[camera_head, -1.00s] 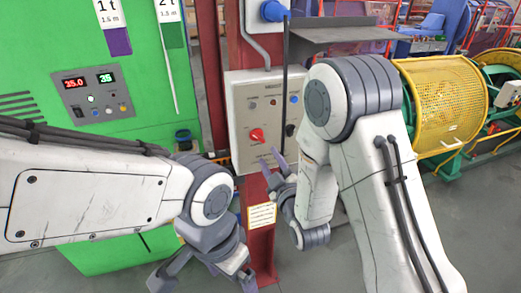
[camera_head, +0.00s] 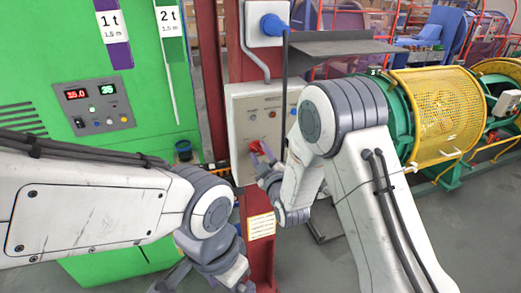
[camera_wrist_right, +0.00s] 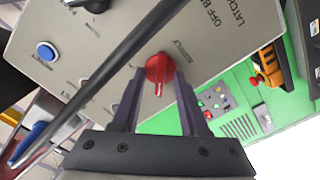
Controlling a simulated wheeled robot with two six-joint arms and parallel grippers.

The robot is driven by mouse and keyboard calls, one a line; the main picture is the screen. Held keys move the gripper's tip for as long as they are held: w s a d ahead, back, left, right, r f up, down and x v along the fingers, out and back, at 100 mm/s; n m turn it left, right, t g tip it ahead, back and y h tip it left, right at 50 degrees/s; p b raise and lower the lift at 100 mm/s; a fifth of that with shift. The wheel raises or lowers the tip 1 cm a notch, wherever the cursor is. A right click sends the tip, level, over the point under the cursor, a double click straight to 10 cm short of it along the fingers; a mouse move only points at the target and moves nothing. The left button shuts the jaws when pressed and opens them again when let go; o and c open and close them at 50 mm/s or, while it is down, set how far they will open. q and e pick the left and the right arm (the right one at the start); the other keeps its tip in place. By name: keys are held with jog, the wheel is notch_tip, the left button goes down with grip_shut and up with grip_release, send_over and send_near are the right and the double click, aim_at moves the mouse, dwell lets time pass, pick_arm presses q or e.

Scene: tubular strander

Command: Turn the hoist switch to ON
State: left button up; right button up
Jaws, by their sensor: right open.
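A grey control panel (camera_head: 238,117) is fixed to a red column. Its red rotary knob (camera_wrist_right: 159,68) has a pale mark towards the bottom of the right wrist view; the print beside it looks like "SUPPLY". A black rotary knob (camera_wrist_right: 92,4) is cut off at the top of that view. I cannot tell which knob is the hoist switch. My right gripper (camera_head: 262,157) is open at the red knob, which also shows in the head view (camera_head: 256,146). Its fingertips are on either side of the knob; contact is unclear. My left gripper (camera_head: 205,284) is low, partly cut off.
A blue button (camera_wrist_right: 47,50) is on the panel. A dark cable (camera_head: 285,80) hangs from a blue plug (camera_head: 272,24) across the panel's front. A green cabinet (camera_head: 145,80) stands to the left, a yellow mesh guard (camera_head: 440,115) to the right.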

jog(key=shift+c, duration=0.3)
grip_shut()
jog(key=shift+f+m+b, duration=0.15)
jog(key=shift+m+b, duration=0.15)
jog(key=shift+b, duration=0.45)
jog(key=m+b, duration=1.4)
jog(key=b, duration=0.5)
jog(key=shift+d+f, duration=0.1)
jog(key=shift+w+r+m+b, duration=0.1)
jog(key=shift+r+m+b, duration=0.1)
jog(key=shift+m+b, duration=1.45)
